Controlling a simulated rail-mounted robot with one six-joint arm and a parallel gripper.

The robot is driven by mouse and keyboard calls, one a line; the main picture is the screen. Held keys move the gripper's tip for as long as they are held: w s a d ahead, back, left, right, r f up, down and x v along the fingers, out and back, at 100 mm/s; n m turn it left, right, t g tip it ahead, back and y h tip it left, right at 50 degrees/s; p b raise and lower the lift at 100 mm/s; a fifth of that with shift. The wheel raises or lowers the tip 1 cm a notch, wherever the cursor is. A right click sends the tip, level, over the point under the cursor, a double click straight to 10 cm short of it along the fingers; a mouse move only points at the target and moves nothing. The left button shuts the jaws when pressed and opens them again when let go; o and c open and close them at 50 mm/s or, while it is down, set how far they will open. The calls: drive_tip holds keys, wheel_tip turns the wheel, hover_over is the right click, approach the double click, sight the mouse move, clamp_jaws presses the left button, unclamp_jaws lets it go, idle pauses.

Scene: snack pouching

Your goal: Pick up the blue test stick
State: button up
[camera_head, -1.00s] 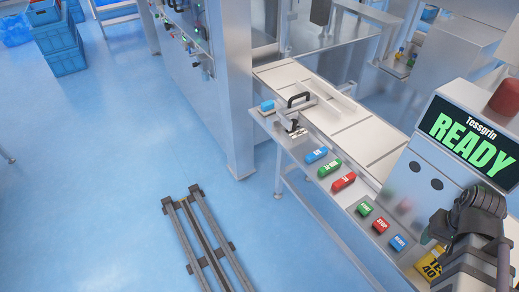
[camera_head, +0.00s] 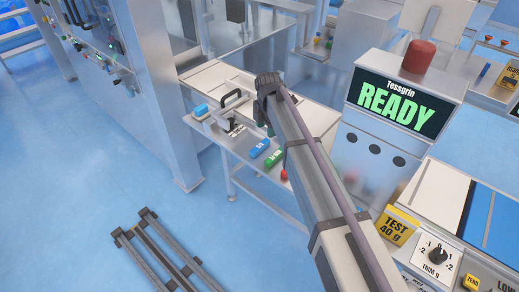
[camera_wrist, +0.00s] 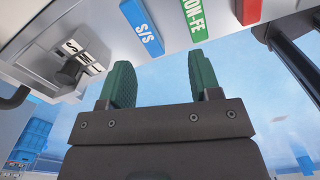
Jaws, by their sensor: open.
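The blue test stick (camera_head: 260,148) lies on the front shelf of the machine, left of the green one. In the wrist view the blue stick (camera_wrist: 142,27) is marked S/S and shows at the top, beyond the fingertips. My gripper (camera_wrist: 161,65) has two green fingers spread apart with nothing between them. It points toward the shelf edge, apart from the blue stick. In the head view my arm reaches over the shelf from the lower right and hides most of the gripper and part of the shelf.
A green stick (camera_wrist: 193,20) marked NON-FE and a red stick (camera_wrist: 249,11) lie to the right of the blue one. A dial or lever (camera_wrist: 75,68) sits to its left. The READY display (camera_head: 397,102) stands right of my arm. The floor (camera_head: 90,200) in front holds a rail.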

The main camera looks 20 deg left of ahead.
sight(260, 145)
drive_tip(key=a+f+n+b, duration=0.1)
drive_tip(key=f+b, duration=0.2)
drive_tip(key=a+f+n+b, duration=0.1)
drive_tip(key=f+b, duration=0.7)
drive_tip(key=shift+w+a+f+n, duration=0.15)
drive_tip(key=shift+w+a+n, duration=0.1)
drive_tip(key=shift+a+n, duration=0.15)
drive_tip(key=shift+r, duration=0.25)
drive_tip(key=c, duration=1)
drive_tip(key=shift+r, duration=0.1)
